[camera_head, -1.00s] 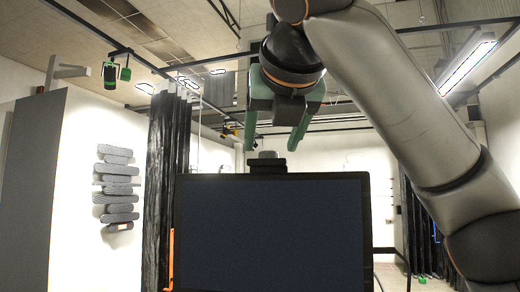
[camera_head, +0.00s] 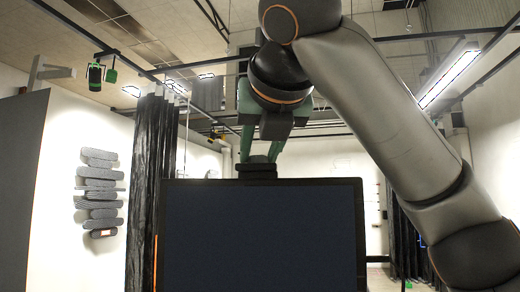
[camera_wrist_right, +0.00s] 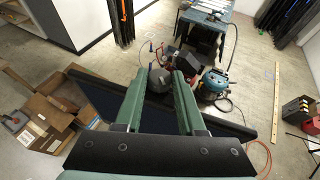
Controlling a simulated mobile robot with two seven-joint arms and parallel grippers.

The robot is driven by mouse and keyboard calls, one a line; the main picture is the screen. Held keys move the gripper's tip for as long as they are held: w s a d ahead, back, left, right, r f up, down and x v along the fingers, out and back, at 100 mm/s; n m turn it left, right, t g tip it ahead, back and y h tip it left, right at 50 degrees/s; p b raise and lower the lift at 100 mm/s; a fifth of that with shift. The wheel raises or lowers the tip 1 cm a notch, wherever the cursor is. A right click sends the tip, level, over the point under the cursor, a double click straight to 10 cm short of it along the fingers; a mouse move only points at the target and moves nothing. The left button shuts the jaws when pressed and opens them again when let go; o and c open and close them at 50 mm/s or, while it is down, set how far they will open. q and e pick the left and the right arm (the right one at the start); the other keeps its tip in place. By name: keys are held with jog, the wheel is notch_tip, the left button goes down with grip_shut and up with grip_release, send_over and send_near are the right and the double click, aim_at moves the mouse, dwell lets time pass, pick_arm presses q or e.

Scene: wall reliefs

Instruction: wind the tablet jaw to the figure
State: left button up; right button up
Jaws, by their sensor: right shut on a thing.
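A large dark tablet screen (camera_head: 260,235) stands upright in the lower middle of the head view. A dark knob-like jaw part (camera_head: 257,171) sits on its top edge. My right gripper (camera_head: 259,156) reaches down from above, its green fingers shut on the knob. In the right wrist view, the fingers (camera_wrist_right: 162,82) lie either side of the round dark knob (camera_wrist_right: 160,78), with the tablet's dark edge (camera_wrist_right: 225,124) below. I see no legible figure or scale. My left gripper is in neither view.
A stack of grey wall slabs (camera_head: 99,192) hangs on the white wall at left, beside a black curtain (camera_head: 152,190). In the wrist view, cardboard boxes (camera_wrist_right: 45,115) lie on the floor at left and a blue machine (camera_wrist_right: 213,84) stands beyond the tablet.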

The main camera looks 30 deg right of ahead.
grip_shut()
jog(key=shift+a+m+h, duration=0.1)
jog(key=shift+m+h, duration=0.2)
jog(key=shift+h, duration=0.1)
jog(key=m+g+h, duration=0.2)
jog(key=m, duration=0.1)
jog(key=m+g+h, duration=0.1)
jog(key=h, duration=0.1)
jog(key=shift+w+a+r, duration=0.1)
jog(key=shift+w+a, duration=0.1)
jog(key=shift+a, duration=0.1)
jog(key=shift+w+a+m+g+h, duration=0.15)
jog(key=shift+m+g+h, duration=0.4)
jog(key=shift+m+g, duration=0.55)
jog(key=shift+w+m+g+h, duration=0.15)
jog(key=shift+m+g+h, duration=0.4)
jog(key=shift+m+g, duration=0.5)
jog(key=shift+g, duration=0.25)
jog(key=o, duration=0.7)
grip_release()
jog(key=shift+o, duration=0.2)
